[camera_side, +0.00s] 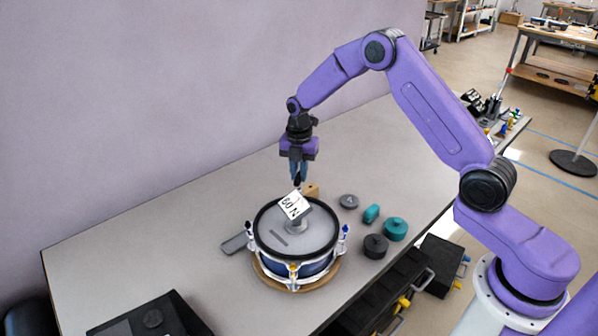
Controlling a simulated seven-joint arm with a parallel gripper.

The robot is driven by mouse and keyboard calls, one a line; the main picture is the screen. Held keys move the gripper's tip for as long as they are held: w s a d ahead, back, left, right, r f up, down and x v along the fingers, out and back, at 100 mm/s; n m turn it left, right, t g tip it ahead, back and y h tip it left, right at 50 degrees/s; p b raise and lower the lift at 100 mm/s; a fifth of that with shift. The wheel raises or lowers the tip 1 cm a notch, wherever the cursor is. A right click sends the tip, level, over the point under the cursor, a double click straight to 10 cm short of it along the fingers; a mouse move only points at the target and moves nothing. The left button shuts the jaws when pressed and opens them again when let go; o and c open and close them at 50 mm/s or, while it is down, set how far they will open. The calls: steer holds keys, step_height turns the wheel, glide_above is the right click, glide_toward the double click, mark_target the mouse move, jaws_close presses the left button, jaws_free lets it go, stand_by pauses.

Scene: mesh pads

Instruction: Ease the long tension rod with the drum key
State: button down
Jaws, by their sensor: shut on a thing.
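A small drum (318,266) with a blue shell, black hoop and pale lugs stands on a round wooden base (262,280). Tension rods show at its right side (344,231), left side and front; I cannot tell which is the long one. A tilted white card reading "60 N" (293,205) stands on a grey post on the drumhead. My gripper (298,181) points down above the drum's far edge, behind the card. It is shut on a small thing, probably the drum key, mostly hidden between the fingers. Whether this touches a rod is unclear.
A wooden block (312,190) sits behind the drum. Grey disc (348,201), teal pieces (395,229) and dark round piece (376,246) lie to its right. A flat grey piece (235,243) lies left. A black tray (150,318) is front left. The table's left side is clear.

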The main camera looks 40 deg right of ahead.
steer(key=n, duration=0.3)
steer(key=shift+n, duration=0.3)
steer(key=shift+m, duration=1)
steer(key=shift+r, duration=1.5)
step_height(320, 180, up, 4)
steer(key=shift+f+m, duration=0.1)
steer(key=shift+m, duration=0.2)
steer(key=shift+f, duration=0.15)
